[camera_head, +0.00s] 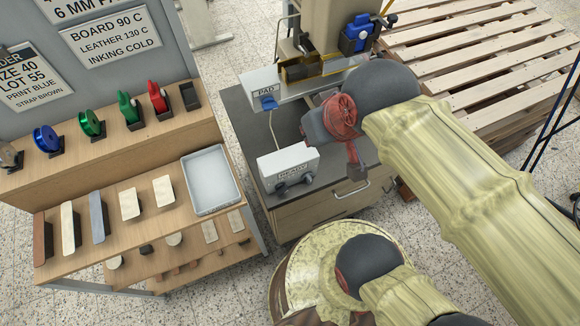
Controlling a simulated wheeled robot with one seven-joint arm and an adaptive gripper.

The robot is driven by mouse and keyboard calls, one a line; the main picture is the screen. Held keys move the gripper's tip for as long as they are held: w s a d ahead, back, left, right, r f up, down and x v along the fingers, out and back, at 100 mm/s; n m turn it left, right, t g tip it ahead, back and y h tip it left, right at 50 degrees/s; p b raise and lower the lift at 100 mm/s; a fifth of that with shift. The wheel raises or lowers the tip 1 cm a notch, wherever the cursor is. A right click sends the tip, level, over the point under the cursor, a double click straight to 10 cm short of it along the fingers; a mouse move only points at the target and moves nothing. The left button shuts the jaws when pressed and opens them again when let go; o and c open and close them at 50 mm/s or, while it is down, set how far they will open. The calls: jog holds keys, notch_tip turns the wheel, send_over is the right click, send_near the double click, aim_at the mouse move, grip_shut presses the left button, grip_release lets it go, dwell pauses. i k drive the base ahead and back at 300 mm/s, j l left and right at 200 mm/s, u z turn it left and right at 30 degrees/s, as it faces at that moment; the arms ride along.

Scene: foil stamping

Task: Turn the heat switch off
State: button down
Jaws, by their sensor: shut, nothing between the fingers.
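A white control box (287,162) with a label that seems to read READY sits on the dark top of a cabinet. A dark switch or knob (294,183) is on its front face; I cannot tell its position or whether it is the heat switch. My gripper (357,172) points down to the right of the box, apart from it in the picture. Its fingers look closed and hold nothing.
The press (310,65) stands behind, with a box labelled PAD (262,88) at its left. A shelf with a grey tray (210,180), blocks and foil reels is at left. Wooden pallets (490,60) are at right.

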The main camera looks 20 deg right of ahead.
aim_at(281, 188)
jog(key=k+j, duration=0.4)
jog(key=j, duration=0.2)
jog(key=k+j, duration=0.45)
jog(key=i+j+z, duration=0.05)
jog(key=j, duration=0.1)
